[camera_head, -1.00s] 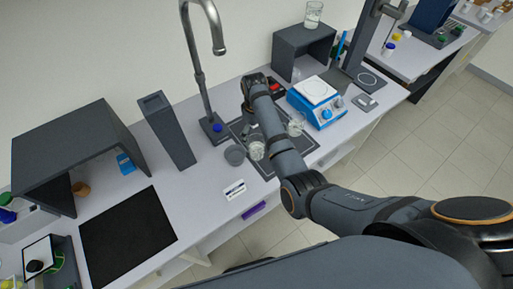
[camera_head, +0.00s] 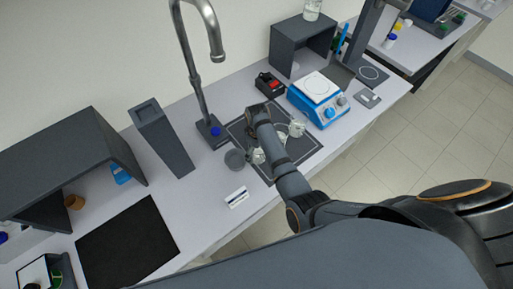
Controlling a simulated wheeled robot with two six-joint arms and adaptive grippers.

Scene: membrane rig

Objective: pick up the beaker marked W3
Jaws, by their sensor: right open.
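My right arm reaches in from the right over a dark mat (camera_head: 240,128), and my right gripper (camera_head: 278,134) is low over it, open, largely hidden by my own forearm. A clear glass beaker (camera_head: 298,126) stands on the mat just right of the gripper. Another clear beaker (camera_head: 258,156) stands left of the forearm and is partly covered by it. I cannot read a W3 mark on either beaker. My left gripper is out of view.
A grey cup (camera_head: 235,159) and a white label card (camera_head: 237,197) are left of the arm. A tap (camera_head: 203,100) rises behind the mat. A blue hotplate (camera_head: 318,98) and a red-black device (camera_head: 269,85) stand beyond. A glass sits on a grey shelf (camera_head: 302,42).

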